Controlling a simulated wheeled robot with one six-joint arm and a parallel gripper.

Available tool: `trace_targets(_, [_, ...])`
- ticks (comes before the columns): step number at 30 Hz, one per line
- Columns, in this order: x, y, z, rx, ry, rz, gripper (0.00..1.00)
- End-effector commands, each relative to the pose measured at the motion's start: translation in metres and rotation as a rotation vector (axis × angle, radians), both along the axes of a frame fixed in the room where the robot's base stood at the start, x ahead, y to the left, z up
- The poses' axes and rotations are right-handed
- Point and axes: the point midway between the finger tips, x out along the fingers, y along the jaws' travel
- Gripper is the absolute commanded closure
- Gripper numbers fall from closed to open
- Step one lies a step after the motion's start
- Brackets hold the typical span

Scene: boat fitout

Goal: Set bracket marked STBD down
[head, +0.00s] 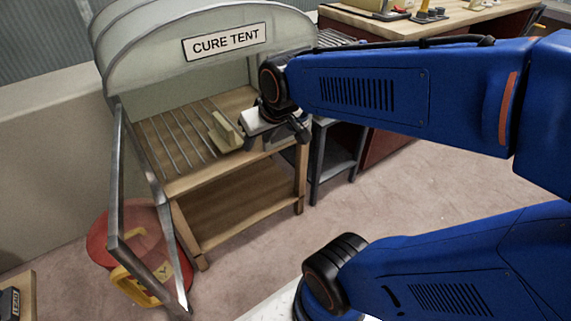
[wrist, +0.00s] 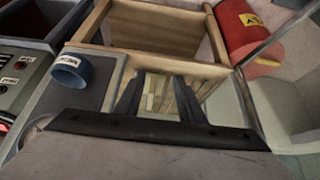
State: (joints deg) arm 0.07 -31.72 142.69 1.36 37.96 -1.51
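A pale beige bracket (head: 225,132) with a raised flange sits at the right side of the rod rack in the cure tent (head: 156,68). No STBD mark can be read on it. My gripper (head: 250,121) is just to its right, over the right edge of the wooden deck. In the wrist view the two dark fingers (wrist: 160,88) stand apart, with wood, slats and a small pale piece showing between them. The pale piece may be the bracket. I cannot tell whether the fingers touch it.
Metal rods (head: 178,138) cross the tent deck, and its left side is clear. An open metal-framed door (head: 117,190) is at the left, by a red bin (head: 103,238). A blue cup (wrist: 71,70) stands on the grey surface beside the tent.

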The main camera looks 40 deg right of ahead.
Motion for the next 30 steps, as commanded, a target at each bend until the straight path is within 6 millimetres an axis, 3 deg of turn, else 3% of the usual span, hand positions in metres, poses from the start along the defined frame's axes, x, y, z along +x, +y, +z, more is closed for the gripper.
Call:
trace_targets(1, [-0.019, 0.0, 0.003, -0.001, 0.012, 0.0, 0.64])
trace_targets(6, [-0.074, -0.001, 0.003, -0.006, 0.074, -0.004, 0.64])
trace_targets(12, [-0.111, -0.003, 0.0, -0.011, 0.119, -0.008, 0.64])
trace_targets(30, [-0.118, -0.003, -0.001, -0.012, 0.129, -0.01, 0.64])
